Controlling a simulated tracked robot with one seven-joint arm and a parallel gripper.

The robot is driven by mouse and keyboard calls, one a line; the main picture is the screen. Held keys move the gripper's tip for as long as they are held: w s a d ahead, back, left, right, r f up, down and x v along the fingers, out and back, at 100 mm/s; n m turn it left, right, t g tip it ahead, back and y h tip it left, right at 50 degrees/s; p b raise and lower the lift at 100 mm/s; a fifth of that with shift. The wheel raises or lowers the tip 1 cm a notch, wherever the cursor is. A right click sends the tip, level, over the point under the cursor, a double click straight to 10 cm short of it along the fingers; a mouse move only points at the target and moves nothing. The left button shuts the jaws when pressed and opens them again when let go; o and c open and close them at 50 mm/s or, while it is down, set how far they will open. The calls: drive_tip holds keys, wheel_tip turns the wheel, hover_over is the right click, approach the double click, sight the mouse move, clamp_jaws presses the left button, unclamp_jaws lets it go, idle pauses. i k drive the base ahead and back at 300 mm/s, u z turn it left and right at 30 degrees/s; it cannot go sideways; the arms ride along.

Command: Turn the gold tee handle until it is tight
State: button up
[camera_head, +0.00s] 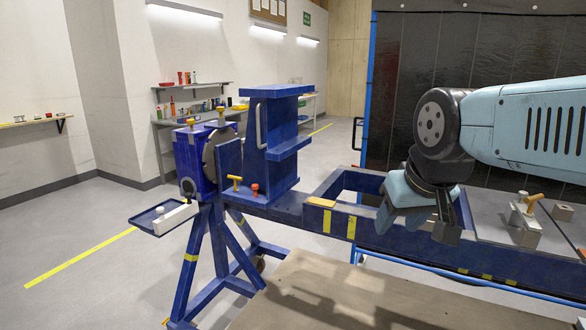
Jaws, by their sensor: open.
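One gold tee handle (235,182) stands upright on the blue jig at the left, beside a red knob (255,189). A second gold tee handle (532,203) sits tilted on a grey clamp block (524,228) on the right part of the frame. The picture does not settle which one the task means. My gripper (432,228) is open, points downward and hangs in front of the blue beam, between the two handles. It is apart from both and nearer the right one. Nothing shows between its fingers, though its far side is partly hidden.
The blue rotary jig (277,138) has a tall bracket and a round plate. A small tray (148,220) juts out at its left. The blue frame (390,235) runs right, with a grey plate and a small block (562,212). A brown board (330,300) lies in front.

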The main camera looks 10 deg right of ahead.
sight(532, 200)
drive_tip(key=z, duration=1.8)
drive_tip(key=k, duration=1.05)
drive_tip(key=u, duration=0.3)
drive_tip(key=i, duration=0.9)
drive_tip(key=z, duration=0.1)
